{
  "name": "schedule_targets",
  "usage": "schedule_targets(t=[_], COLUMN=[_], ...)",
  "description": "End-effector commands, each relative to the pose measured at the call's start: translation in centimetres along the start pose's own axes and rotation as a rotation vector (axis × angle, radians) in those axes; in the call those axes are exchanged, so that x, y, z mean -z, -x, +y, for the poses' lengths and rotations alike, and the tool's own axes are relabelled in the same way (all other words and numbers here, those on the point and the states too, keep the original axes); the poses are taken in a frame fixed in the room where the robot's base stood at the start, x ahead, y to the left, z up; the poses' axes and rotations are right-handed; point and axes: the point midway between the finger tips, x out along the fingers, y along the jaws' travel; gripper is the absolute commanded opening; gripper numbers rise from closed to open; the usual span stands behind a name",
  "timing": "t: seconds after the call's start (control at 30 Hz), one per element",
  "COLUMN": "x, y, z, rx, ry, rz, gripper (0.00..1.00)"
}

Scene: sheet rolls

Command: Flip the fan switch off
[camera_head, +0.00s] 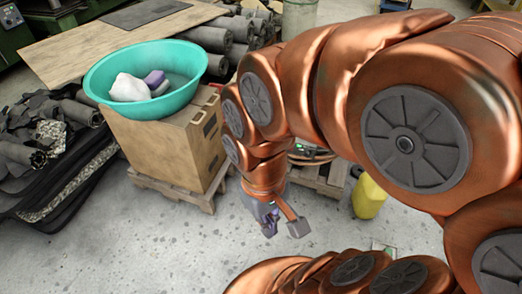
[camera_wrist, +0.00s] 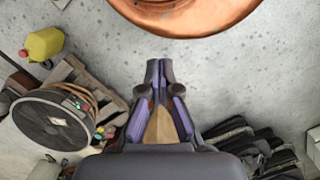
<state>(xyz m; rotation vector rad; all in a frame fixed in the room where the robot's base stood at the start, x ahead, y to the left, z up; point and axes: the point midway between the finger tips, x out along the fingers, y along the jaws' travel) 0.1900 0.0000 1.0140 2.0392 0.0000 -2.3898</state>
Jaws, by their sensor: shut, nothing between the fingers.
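A round dark fan (camera_wrist: 48,120) with a grille is at the left of the wrist view. Small green and red parts (camera_wrist: 72,105), possibly its switch, show near its upper right edge; their setting is too small to read. In the head view, only a bit of the fan area (camera_head: 308,152) shows behind my arm, with a small green spot. My gripper (camera_wrist: 158,70) is shut and empty, its fingertips together, to the right of the fan in the wrist view and apart from it. In the head view my gripper (camera_head: 270,222) hangs over bare floor.
A wooden pallet (camera_wrist: 97,88) lies by the fan. A yellow jug (camera_head: 368,198) stands on the floor to the right. A large box (camera_head: 165,150) carries a teal basin (camera_head: 100,85). Dark sheet rolls (camera_head: 25,152) lie at left.

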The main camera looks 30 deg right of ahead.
Motion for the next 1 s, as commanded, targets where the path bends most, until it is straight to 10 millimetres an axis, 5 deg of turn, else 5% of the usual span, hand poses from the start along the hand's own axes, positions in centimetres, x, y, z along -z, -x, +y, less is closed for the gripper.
schedule_targets(t=[0.4,0.53,0.77,1.0], x=[0.0,1.4,10.4,20.6], y=[0.0,-0.9,-4.7,-8.8], z=[0.0,0.7,6.8,17.6], rx=[0.0,-0.011,-0.117,-0.333], ry=[0.0,-0.008,-0.039,-0.003], rz=[0.0,0.021,0.184,0.362], gripper=[0.0,0.0,0.0,0.0])
